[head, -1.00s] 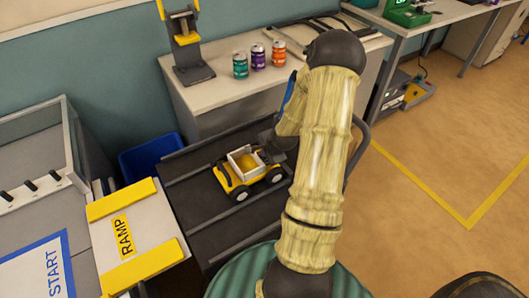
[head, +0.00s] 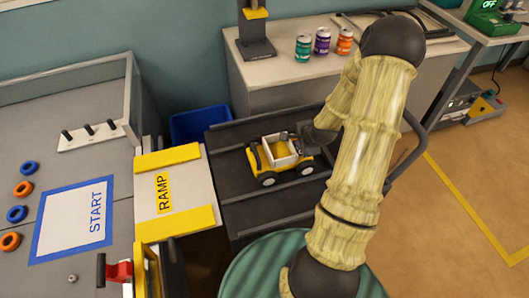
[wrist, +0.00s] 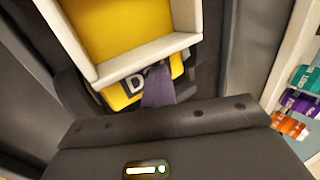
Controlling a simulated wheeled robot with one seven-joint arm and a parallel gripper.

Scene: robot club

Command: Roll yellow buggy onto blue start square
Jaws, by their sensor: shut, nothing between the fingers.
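The yellow buggy (head: 267,171), with a white open bed holding something yellow, stands upright on the dark ribbed deck, right of the ramp (head: 175,192). The blue-bordered start square (head: 75,222), a white sheet marked START, lies on the grey table left of the ramp. My gripper (head: 303,145) is at the buggy's right end, shut with nothing held. In the wrist view its closed fingertips (wrist: 157,86) overlap the buggy's yellow end plate, below the white bed rim (wrist: 140,62). I cannot tell whether they touch it. My arm hides part of the deck.
A blue bin (head: 200,122) stands behind the ramp. Cans (head: 322,41) stand on the bench behind. Rings (head: 17,214) lie left of the start square; a red-handled clamp (head: 120,272) is at the table's front. The ramp's middle is clear between its yellow strips.

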